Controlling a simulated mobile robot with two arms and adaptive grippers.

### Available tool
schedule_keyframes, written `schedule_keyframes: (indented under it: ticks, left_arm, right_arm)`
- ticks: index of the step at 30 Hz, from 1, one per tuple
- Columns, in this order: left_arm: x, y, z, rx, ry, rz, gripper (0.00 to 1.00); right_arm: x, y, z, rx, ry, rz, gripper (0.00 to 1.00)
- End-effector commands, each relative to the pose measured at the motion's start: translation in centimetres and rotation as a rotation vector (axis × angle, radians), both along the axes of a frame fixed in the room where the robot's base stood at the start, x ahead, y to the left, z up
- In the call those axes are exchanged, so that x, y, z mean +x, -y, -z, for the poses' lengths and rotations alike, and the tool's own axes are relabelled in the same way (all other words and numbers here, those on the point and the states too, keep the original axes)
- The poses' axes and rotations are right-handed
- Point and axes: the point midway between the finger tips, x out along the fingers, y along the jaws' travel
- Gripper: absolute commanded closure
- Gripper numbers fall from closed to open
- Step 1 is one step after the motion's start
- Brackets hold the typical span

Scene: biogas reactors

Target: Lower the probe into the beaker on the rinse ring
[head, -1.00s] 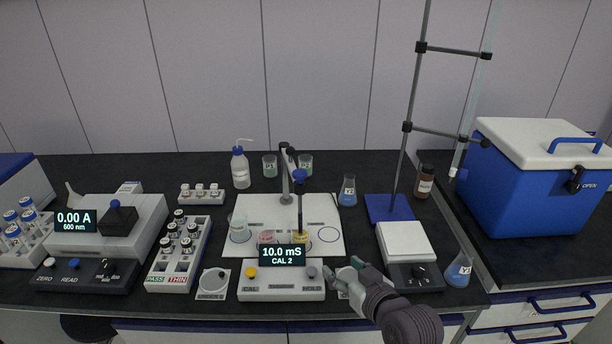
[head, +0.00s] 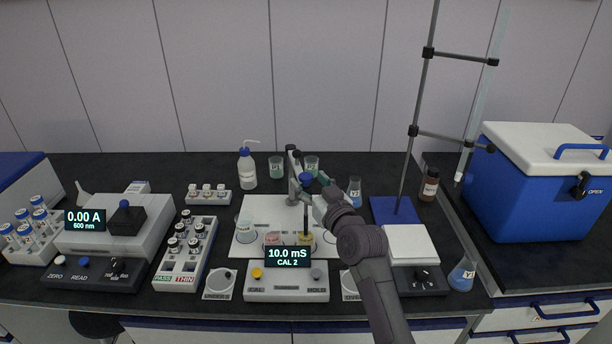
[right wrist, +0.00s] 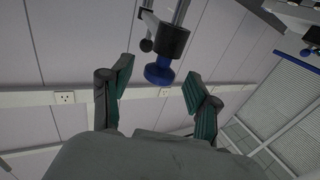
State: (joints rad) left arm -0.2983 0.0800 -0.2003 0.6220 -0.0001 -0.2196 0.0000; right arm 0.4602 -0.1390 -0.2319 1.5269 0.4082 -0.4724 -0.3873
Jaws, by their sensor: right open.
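The probe (head: 306,216) is a thin dark upright rod. Its lower end is at the beaker with yellow liquid (head: 303,238); how deep it sits is hidden behind the meter. A blue knob (head: 305,177) is on the holder arm above it, on a grey stand (head: 293,184). A pinkish beaker (head: 275,238) and a clear beaker (head: 245,231) stand left of it on the white board (head: 265,204). I cannot read which ring is the rinse ring. My right gripper (head: 321,193) is open by the knob; in the right wrist view the blue knob (right wrist: 159,75) shows between its fingers.
The meter (head: 287,281), reading 10.0 mS CAL 2, stands in front of the board. Flask Y3 (head: 354,192) is close to the right of my gripper. A balance (head: 411,245) is at right.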

Motion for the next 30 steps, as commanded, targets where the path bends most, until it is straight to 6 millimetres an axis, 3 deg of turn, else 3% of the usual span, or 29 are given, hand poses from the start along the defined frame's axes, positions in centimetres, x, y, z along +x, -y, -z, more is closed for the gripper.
schedule_keyframes:
  ticks: [6,17,27,30]
  left_arm:
    - [-0.2,0.0,-0.2,0.001,-0.003,0.000,0.60]
    - [-0.2,0.0,-0.2,0.001,-0.004,0.000,0.60]
    - [-0.3,0.0,-0.2,0.000,-0.005,0.000,0.60]
    - [-0.3,0.0,-0.2,0.000,-0.005,0.000,0.60]
  right_arm:
    - [1.8,-0.9,-0.1,0.001,0.000,0.000,0.39]
    - [2.1,-1.0,0.1,0.001,0.000,0.000,0.41]
    - [2.1,-1.0,0.1,0.001,0.000,0.000,0.98]
    - [2.1,-1.0,0.1,0.001,0.000,0.000,1.00]
